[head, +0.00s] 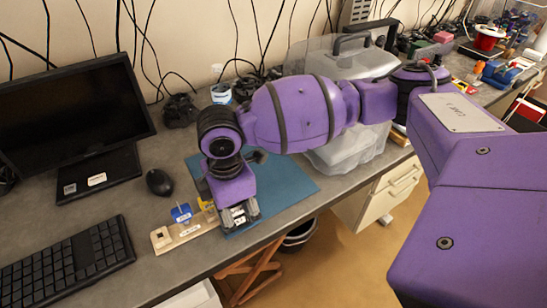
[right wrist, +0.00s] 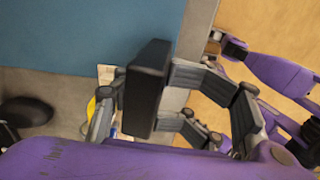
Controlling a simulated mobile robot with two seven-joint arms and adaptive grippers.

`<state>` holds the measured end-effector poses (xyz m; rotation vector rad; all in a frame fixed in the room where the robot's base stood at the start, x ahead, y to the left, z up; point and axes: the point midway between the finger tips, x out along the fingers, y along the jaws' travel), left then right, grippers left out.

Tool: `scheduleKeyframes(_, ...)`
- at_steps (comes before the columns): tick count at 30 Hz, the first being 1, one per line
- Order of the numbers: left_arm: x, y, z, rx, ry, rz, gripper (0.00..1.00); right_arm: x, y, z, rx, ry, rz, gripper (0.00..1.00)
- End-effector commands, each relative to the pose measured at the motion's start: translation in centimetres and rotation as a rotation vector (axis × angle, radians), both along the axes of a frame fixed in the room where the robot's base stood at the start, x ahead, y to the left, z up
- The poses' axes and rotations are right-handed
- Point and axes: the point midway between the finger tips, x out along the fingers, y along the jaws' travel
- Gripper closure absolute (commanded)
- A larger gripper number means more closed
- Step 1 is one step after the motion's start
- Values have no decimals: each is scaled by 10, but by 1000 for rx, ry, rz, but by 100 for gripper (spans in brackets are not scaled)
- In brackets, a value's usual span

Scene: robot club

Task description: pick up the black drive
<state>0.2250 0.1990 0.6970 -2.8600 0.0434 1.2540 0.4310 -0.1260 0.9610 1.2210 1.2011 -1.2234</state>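The black drive (right wrist: 148,88) is a dark upright block in the right wrist view. It sits between the fingers of my right gripper (right wrist: 150,105), with the pads seeming to touch it on both sides. In the head view my right gripper (head: 239,215) points down at the front edge of the blue mat (head: 290,186), beside a wooden holder (head: 182,233). I cannot make out the drive there, hidden by the gripper. Purple arm parts, likely my left arm, show at the right of the right wrist view; its fingers cannot be told.
The holder carries a blue piece (head: 181,213) and a yellow one. A keyboard (head: 68,262), mouse (head: 159,182) and monitor (head: 75,115) are at left. A clear plastic bin (head: 345,146) stands behind the mat. The desk edge is close to the gripper.

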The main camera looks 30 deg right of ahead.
Motion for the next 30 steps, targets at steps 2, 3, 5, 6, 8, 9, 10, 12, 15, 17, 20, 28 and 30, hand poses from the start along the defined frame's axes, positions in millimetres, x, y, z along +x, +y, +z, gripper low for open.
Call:
scheduleKeyframes(2,2,0,0,0,-3,0,60,-1,-1,-2,-2,4,-1,69)
scheduleKeyframes(3,2,0,1,0,-3,0,60,-1,-1,-2,-2,4,-1,69)
scheduleKeyframes(5,1,0,1,0,-2,0,60,-1,-1,-1,-2,3,-1,64)
scheduleKeyframes(6,1,0,1,-1,-2,1,60,0,-1,-1,-2,2,-1,70)
scheduleKeyframes(8,0,0,0,0,0,1,60,0,-1,0,-2,1,-1,77)
scheduleKeyframes(9,-1,0,0,-1,1,2,60,0,-1,0,-2,0,-1,83)
scheduleKeyframes(10,-1,0,0,-1,1,2,60,0,-1,0,-2,0,-1,87)
scheduleKeyframes(12,-3,0,0,0,4,4,60,1,-1,1,-1,-1,-1,96)
scheduleKeyframes(15,-6,1,-1,0,8,5,60,1,-1,1,-1,-2,-1,97)
scheduleKeyframes(17,-7,1,-2,-1,11,6,60,1,0,2,-1,-3,-1,97)
scheduleKeyframes(20,-10,1,-3,0,16,6,60,1,0,2,-1,-4,-1,97)
scheduleKeyframes(28,-9,1,-2,0,15,6,60,2,0,10,1,-6,-1,97)
scheduleKeyframes(30,-8,1,-1,0,11,6,60,3,0,17,1,-7,-1,97)
